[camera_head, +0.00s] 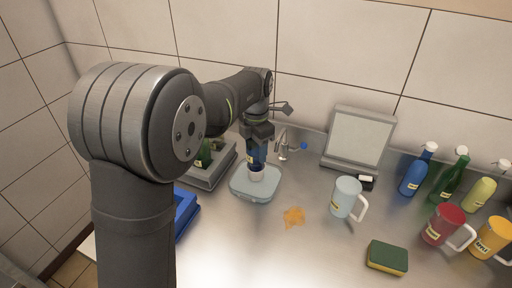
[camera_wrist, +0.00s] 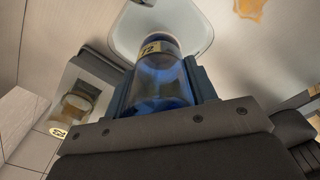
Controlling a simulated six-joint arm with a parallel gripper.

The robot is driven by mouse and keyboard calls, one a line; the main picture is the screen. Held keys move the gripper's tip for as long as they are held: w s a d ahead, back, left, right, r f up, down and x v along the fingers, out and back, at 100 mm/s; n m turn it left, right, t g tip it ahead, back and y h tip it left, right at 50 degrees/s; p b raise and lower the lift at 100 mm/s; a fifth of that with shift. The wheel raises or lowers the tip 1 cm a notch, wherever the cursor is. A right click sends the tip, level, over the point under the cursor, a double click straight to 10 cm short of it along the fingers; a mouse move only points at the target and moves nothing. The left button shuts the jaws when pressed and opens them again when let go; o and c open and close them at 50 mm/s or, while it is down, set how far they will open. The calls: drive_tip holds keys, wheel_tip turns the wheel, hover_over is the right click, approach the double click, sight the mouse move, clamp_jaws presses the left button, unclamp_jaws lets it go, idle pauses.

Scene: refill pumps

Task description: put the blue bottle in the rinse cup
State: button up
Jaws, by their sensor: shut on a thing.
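My gripper (camera_wrist: 160,95) is shut on a blue bottle (camera_wrist: 160,85), a see-through body with a yellowish label, with a finger on each side. In the head view the blue bottle (camera_head: 256,156) hangs below my gripper (camera_head: 259,144), over a pale blue, rounded-square dish (camera_head: 243,190), which also shows in the wrist view (camera_wrist: 128,36). A pale lilac-white piece (camera_head: 256,174) is at the bottle's lower end; I cannot tell whether it is part of the bottle or a small cup around it. Contact with the dish is unclear. No thing is plainly marked as the rinse cup.
A pale mug (camera_head: 345,196), sponge (camera_head: 387,257), red mug (camera_head: 442,224), yellow mug (camera_head: 490,238) and several bottles, including another blue one (camera_head: 415,176), are right. An orange stain (camera_head: 293,217) marks the counter.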

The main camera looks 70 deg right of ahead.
drive_tip(key=shift+f, duration=0.5)
drive_tip(key=o, duration=1.1)
drive_tip(key=shift+o, duration=0.2)
drive_tip(key=shift+r, duration=4.45)
